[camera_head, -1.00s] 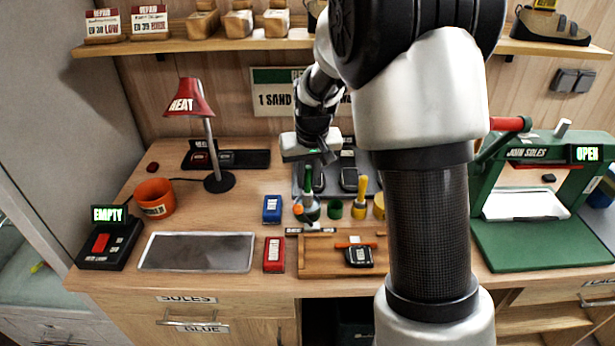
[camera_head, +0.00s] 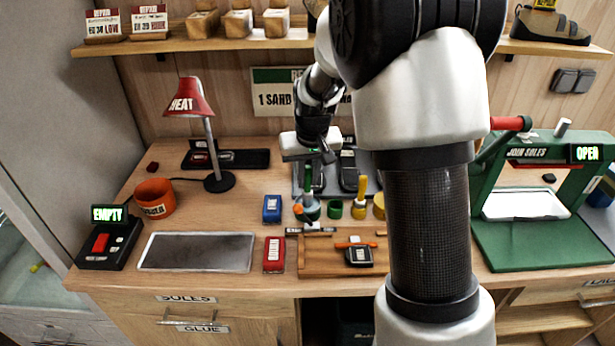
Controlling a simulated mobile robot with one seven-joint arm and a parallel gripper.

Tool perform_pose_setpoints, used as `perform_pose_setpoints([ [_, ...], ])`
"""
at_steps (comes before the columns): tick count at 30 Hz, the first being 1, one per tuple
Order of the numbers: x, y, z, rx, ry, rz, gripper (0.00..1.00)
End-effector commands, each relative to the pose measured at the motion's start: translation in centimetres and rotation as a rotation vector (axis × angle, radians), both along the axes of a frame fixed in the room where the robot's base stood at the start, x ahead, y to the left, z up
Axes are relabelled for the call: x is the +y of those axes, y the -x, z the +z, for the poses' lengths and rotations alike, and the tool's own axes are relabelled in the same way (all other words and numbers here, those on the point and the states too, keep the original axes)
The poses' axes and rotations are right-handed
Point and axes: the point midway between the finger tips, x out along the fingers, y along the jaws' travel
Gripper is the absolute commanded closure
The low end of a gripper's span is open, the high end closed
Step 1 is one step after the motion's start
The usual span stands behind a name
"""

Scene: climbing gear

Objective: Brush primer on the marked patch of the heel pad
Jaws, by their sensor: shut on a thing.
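My gripper (camera_head: 311,157) is above the back middle of the bench, pointing down. It is shut on the green-handled brush (camera_head: 308,178). The brush hangs roughly upright over a small grey-blue pot (camera_head: 309,211); I cannot tell whether its bristles are inside the pot or just above it. A dark pad with a pale mark (camera_head: 359,257), which looks like the heel pad, lies on the wooden tray (camera_head: 316,262) at the front middle. An orange-red strip lies across its back edge.
A green pot (camera_head: 335,209) and a yellow-handled brush (camera_head: 361,190) stand right of the grey-blue pot. Blue (camera_head: 272,208) and red (camera_head: 274,254) blocks lie to the left. A heat lamp (camera_head: 212,140) stands at the left and a green press (camera_head: 540,200) at the right.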

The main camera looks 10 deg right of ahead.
Motion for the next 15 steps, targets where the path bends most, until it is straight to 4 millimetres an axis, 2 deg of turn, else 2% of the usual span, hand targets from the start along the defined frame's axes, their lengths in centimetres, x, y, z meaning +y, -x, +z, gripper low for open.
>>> perform_pose_setpoints([
  [5,0.0,0.1,0.6,0.003,0.0,0.0,1.0],
  [15,0.0,0.0,3.4,0.002,0.0,0.0,1.0],
])
